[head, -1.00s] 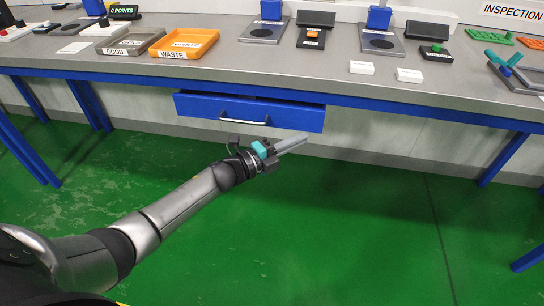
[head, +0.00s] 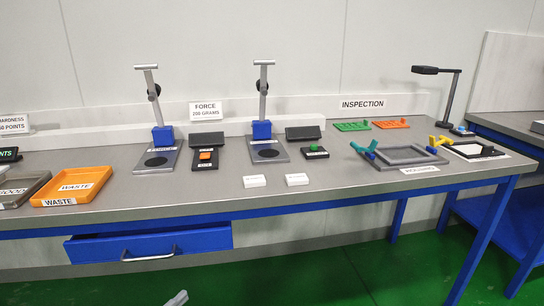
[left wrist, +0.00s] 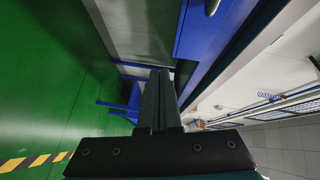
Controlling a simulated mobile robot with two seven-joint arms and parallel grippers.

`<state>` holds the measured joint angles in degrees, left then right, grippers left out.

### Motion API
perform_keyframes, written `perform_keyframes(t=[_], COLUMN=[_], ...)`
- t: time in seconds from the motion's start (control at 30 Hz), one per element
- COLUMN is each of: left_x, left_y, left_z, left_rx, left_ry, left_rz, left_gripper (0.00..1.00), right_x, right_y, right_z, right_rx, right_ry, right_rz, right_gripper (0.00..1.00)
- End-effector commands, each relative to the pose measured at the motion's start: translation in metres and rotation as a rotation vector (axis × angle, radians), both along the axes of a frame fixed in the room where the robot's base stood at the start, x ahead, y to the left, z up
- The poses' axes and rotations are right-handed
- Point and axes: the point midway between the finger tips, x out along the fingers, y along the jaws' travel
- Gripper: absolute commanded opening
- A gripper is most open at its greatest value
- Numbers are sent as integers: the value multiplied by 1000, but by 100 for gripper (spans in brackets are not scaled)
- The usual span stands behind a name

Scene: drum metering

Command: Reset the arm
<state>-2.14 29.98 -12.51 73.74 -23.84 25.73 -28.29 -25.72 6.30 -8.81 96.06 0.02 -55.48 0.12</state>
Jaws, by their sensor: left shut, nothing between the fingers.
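My left gripper shows in the head view only as a grey fingertip (head: 177,299) at the bottom edge, below the bench drawer. In the left wrist view its two dark fingers (left wrist: 158,100) are together, shut with nothing between them. The blue drawer (head: 195,240) under the bench stands partly pulled out, and its handle (head: 148,254) is above the fingertip and apart from it. A blue drawer front also shows at the top of the left wrist view (left wrist: 200,25). My right gripper is in no view.
The bench (head: 345,190) carries an orange waste tray (head: 78,187), two press stands (head: 157,157) (head: 267,151), two white blocks (head: 255,181) (head: 297,179) and a grey frame (head: 400,155). A second blue-legged table (head: 515,205) stands right. Green floor (head: 330,275) below is open.

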Motion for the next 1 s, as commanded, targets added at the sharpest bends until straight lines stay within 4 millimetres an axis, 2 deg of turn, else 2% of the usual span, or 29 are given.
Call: perform_keyframes(t=[0.1,0.17,0.27,0.37,0.5,0.6,0.73,0.8,0.87,1.0], left_x=[-26,-44,-84,-136,-222,-283,-341,-360,-369,-374], left_y=[19,27,35,36,28,16,2,-3,-6,-7], left_z=[-54,-84,-131,-176,-225,-248,-262,-266,-267,-268], left_rx=[-140,-207,-314,-413,-529,-591,-634,-647,-653,-655], left_ry=[222,331,513,693,937,1085,1212,1253,1273,1283], left_rz=[176,269,427,591,825,978,1119,1165,1189,1200], left_gripper=[0,0,0,0,0,0,0,0,0,0], right_x=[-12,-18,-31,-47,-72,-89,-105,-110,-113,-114], right_y=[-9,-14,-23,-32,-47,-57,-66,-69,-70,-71], right_z=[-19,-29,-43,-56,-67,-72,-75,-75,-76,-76], right_rx=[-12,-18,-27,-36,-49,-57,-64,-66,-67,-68], right_ry=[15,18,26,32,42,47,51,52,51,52], right_rz=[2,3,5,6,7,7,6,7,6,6], right_gripper=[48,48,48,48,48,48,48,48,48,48])
